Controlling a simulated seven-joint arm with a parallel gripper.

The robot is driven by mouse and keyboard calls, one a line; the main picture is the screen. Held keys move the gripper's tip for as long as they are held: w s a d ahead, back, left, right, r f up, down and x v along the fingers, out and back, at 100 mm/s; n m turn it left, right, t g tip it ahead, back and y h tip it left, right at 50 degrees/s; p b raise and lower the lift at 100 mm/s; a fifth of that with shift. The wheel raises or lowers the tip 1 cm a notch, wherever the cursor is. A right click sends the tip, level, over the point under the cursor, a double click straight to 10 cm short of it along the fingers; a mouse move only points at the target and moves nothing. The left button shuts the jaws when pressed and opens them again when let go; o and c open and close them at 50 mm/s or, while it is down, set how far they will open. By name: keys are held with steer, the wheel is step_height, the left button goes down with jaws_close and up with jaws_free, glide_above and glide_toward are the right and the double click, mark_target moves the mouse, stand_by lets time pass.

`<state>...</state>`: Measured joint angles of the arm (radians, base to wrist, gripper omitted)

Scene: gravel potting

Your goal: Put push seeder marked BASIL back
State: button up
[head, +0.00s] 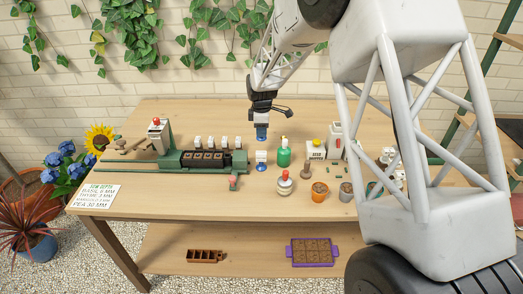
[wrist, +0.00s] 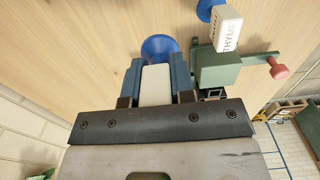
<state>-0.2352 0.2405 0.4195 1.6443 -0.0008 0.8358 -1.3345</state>
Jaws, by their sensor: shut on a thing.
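My gripper (head: 262,134) is above the table, behind and to the right of the green machine. In the wrist view its blue-grey fingers are shut on a white push seeder (wrist: 156,86) with a blue funnel-shaped end (wrist: 159,46). No label shows on the held seeder, so I cannot read whether it is BASIL. Another white seeder marked THYME (wrist: 229,30), with a blue end, is beside the green machine's end (wrist: 216,68). In the head view that seeder (head: 261,156) is below my gripper, right of the green machine (head: 173,160).
Several white blocks (head: 211,142) line the machine's back; dark soil cells (head: 205,159) lie in front. A seed-depth sign (head: 95,196) is at front left. The table's front middle is clear.

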mark_target(261, 140)
steer(key=shift+f, duration=2.35)
steer(key=shift+f, duration=1.85)
steer(key=shift+f, duration=0.1)
steer(key=o, duration=0.8)
step_height(261, 140, up, 12)
steer(key=shift+f, duration=0.25)
steer(key=shift+r, duration=0.35)
